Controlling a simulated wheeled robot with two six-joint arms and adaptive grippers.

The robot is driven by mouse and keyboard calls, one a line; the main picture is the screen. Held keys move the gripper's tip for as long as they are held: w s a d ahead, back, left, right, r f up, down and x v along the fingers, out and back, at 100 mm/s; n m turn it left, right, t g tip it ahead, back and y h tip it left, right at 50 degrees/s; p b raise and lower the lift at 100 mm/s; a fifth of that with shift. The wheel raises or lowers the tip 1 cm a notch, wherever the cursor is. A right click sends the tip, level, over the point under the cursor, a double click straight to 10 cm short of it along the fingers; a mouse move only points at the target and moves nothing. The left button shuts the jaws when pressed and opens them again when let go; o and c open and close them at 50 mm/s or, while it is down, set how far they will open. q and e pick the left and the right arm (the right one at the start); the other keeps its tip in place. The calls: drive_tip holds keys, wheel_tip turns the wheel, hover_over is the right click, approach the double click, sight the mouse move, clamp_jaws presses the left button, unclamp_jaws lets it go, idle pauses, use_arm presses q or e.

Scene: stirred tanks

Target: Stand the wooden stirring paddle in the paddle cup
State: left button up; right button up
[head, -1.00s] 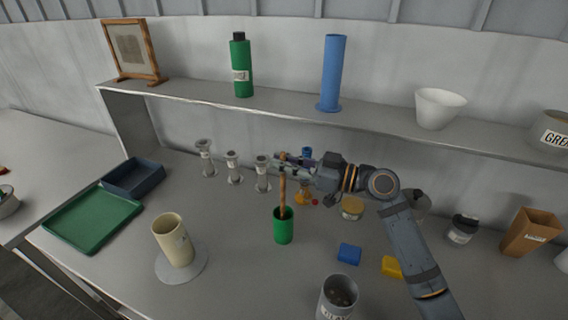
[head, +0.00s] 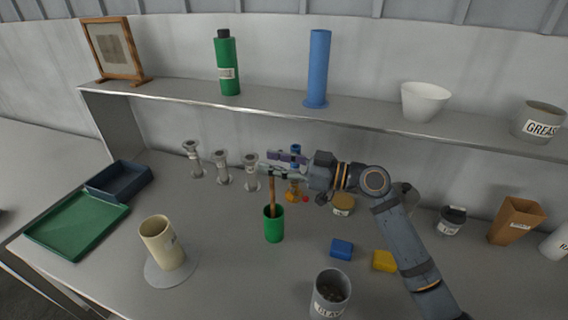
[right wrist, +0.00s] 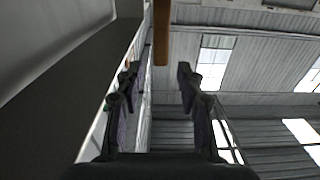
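The wooden stirring paddle (head: 272,190) stands nearly upright in a green cup (head: 274,226) on the bench. Its lower end is hidden inside the cup, and its top is covered by my right gripper. My right gripper (head: 275,163) is level with the paddle's top end, reaching in from the right. In the right wrist view, its two fingers (right wrist: 158,72) are spread apart, with the brown paddle shaft (right wrist: 161,35) showing between and beyond them, with gaps on both sides. My left gripper is not in view.
A cream cup (head: 160,240) on a round base stands front left, near a green tray (head: 78,224) and a dark blue tray (head: 120,180). Several metal stands (head: 222,168) are behind. A dark-filled pot (head: 330,295), blue block (head: 342,249) and yellow block (head: 384,261) lie front right.

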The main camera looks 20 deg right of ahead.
drive_tip(key=v, duration=0.7)
idle(1.1)
